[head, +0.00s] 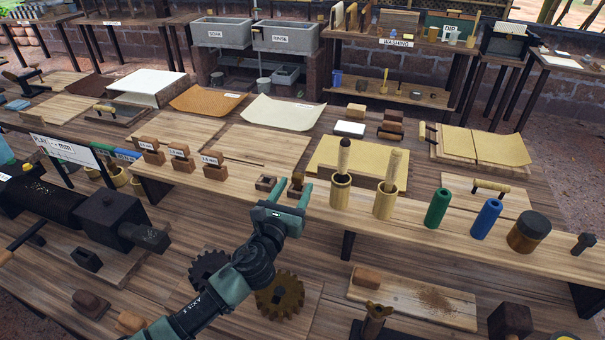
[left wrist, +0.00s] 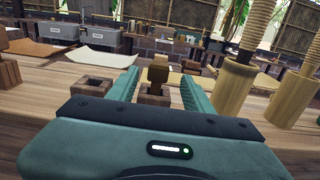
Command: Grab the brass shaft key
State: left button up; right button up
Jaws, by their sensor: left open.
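A small brass-brown piece, which looks like the shaft key (left wrist: 158,72), stands upright in a small wooden block (left wrist: 155,95) on the raised plank shelf. In the head view the key (head: 297,178) shows just past my left gripper (head: 291,191), partly hidden by the fingers. My left gripper is open and empty. In the left wrist view the key shows between its two fingers (left wrist: 159,88), seemingly beyond the tips; I cannot tell the exact gap. My right gripper is not in view.
A similar wooden block (head: 266,183) with a dark hollow sits to the left. Labelled wooden blocks (head: 182,158) stand farther left. Two brass cups with wooden-handled tools (head: 341,190) stand to the right, then green (head: 438,208) and blue (head: 486,219) cylinders. Gears (head: 280,297) lie below.

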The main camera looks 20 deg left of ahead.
aim_at(299, 174)
pick_arm(q)
jog(key=shift+w+r, duration=0.2)
jog(key=shift+w, duration=0.25)
jog(key=shift+w+r+p, duration=0.35)
jog(key=shift+w, duration=0.3)
jog(key=w, duration=0.3)
jog(key=shift+w+f, duration=0.1)
jog(key=shift+w, duration=0.6)
jog(key=shift+s+a, duration=0.1)
grip_shut()
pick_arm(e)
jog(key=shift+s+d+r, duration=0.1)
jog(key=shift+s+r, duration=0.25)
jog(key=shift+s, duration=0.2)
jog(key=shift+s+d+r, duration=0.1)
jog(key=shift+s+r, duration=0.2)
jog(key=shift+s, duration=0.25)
